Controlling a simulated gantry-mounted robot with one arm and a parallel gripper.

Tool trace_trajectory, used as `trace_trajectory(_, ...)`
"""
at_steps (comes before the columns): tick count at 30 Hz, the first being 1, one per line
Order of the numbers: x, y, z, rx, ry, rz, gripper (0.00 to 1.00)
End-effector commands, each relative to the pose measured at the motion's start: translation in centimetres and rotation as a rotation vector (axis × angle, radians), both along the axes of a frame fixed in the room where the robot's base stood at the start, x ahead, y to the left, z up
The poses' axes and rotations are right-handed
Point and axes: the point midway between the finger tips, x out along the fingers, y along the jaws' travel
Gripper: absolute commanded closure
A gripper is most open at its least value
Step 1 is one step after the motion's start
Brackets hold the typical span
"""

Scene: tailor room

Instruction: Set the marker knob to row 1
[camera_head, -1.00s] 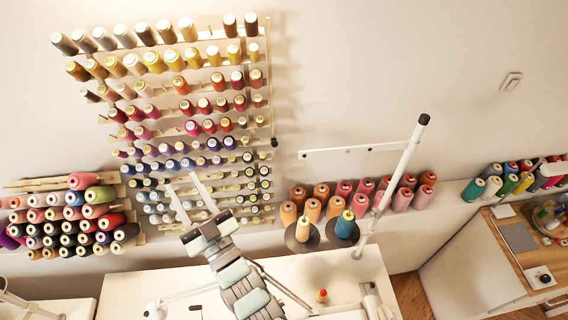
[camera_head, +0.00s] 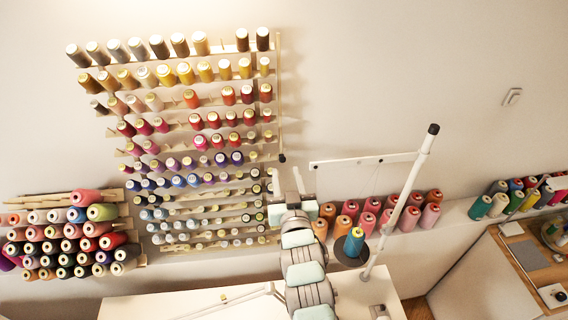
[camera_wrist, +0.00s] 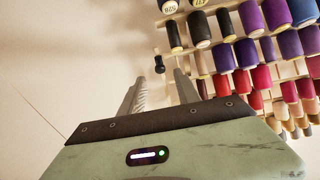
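The marker knob (camera_head: 282,158) is a small black knob on the thin vertical rail at the right edge of the wall thread rack (camera_head: 279,75), well below the top row, near the purple spools. In the wrist view the knob (camera_wrist: 159,63) shows beyond my fingertips, roughly between them. My gripper (camera_head: 287,180) is just below the knob in the head view, with its two fingers pointing up toward the wall. The fingers are apart and empty, also in the wrist view (camera_wrist: 158,82). I cannot tell the exact distance from fingertips to knob.
Thread spools fill the rack left of the rail. A white pole (camera_head: 400,203) stands right of my arm, with a blue cone (camera_head: 354,242) beside it. Orange and pink cones (camera_head: 390,209) line the ledge. The wall right of the rail is mostly bare.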

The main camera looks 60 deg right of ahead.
Motion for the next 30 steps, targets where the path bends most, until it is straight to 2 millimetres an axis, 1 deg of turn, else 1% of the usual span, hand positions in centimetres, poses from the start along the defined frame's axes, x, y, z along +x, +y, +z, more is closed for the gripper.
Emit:
trace_trajectory(1,0.6,-0.8,0.2,0.002,0.001,0.0,0.61)
trace_trajectory(3,1.1,-1.6,0.2,0.002,0.001,0.0,0.61)
trace_trajectory(9,2.2,-3.2,0.2,-0.002,-0.001,0.001,0.61)
trace_trajectory(13,2.5,-3.6,0.1,-0.002,-0.001,0.001,0.61)
trace_trajectory(21,2.5,-3.7,0.0,-0.001,-0.001,0.001,0.62)
trace_trajectory(30,2.5,-3.7,0.0,0.0,0.0,0.001,0.87)
